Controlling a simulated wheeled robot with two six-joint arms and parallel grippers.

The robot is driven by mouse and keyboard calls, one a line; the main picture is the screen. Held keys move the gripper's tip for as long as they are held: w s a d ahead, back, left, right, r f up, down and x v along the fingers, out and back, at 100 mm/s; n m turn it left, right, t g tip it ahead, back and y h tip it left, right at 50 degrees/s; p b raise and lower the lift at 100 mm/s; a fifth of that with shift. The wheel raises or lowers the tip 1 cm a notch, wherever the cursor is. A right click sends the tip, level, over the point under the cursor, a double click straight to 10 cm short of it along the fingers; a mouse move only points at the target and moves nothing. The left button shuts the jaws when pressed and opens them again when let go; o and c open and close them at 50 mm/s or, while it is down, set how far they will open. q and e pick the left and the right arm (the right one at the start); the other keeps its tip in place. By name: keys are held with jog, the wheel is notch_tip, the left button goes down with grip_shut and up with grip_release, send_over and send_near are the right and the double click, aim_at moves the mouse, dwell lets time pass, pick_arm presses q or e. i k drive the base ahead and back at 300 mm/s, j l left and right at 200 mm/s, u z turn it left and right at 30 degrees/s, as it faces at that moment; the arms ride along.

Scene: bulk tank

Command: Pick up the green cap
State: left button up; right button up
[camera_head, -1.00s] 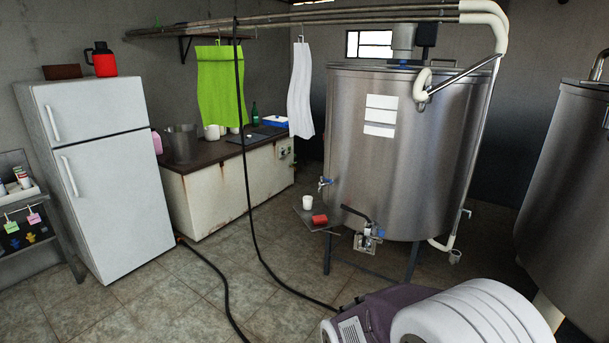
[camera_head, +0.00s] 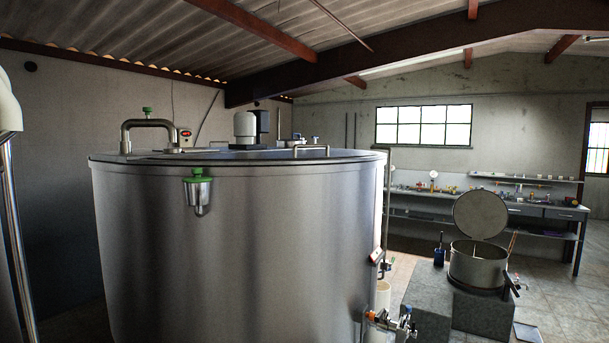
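A large steel tank (camera_head: 240,250) fills the left and middle of the head view. A small green cap-like piece (camera_head: 198,175) tops a steel cup-shaped holder (camera_head: 197,197) on the front of the tank, just below its rim. A second small green piece (camera_head: 147,111) sits on top of the bent steel pipe on the tank lid, at the left. I cannot tell which of the two is the green cap. Neither of my grippers is in view.
A motor (camera_head: 245,127) stands on the lid. A valve (camera_head: 390,322) sticks out at the tank's lower right. An open steel pot (camera_head: 478,265) stands on a grey block at right. A cluttered bench (camera_head: 540,212) lines the back wall. Some floor is clear at far right.

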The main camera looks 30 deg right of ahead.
aim_at(197, 173)
jog(key=i+j+z, duration=0.25)
jog(key=z, duration=0.2)
jog(key=i+j+z, duration=0.7)
jog(key=j+z, duration=0.25)
jog(key=i+j+z, duration=0.2)
jog(key=j+z, duration=0.25)
jog(key=i+j+z, duration=0.1)
jog(key=j, duration=0.35)
